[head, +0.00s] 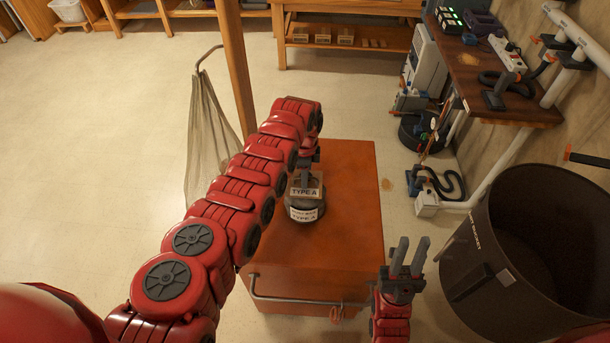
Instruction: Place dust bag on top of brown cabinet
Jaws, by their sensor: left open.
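The dust bag (305,205), a dark grey rounded bag with a light collar and labels reading "TYPE A", is upright on the orange-brown top of the brown cabinet (350,220), toward its left side. My left arm reaches across from the lower left. Its gripper (305,176) is open right at the bag's collar, pointing down; the arm partly hides the fingers, and I cannot tell whether they touch the bag. My right gripper (409,252) is open and empty, fingers up, near the cabinet's front right corner.
A large dark bin (480,245) stands right of the cabinet. A workbench (490,85) with tools and hoses runs along the right wall. A hanging mesh net (208,140) and wooden post (238,70) stand to the left. The floor further left is clear.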

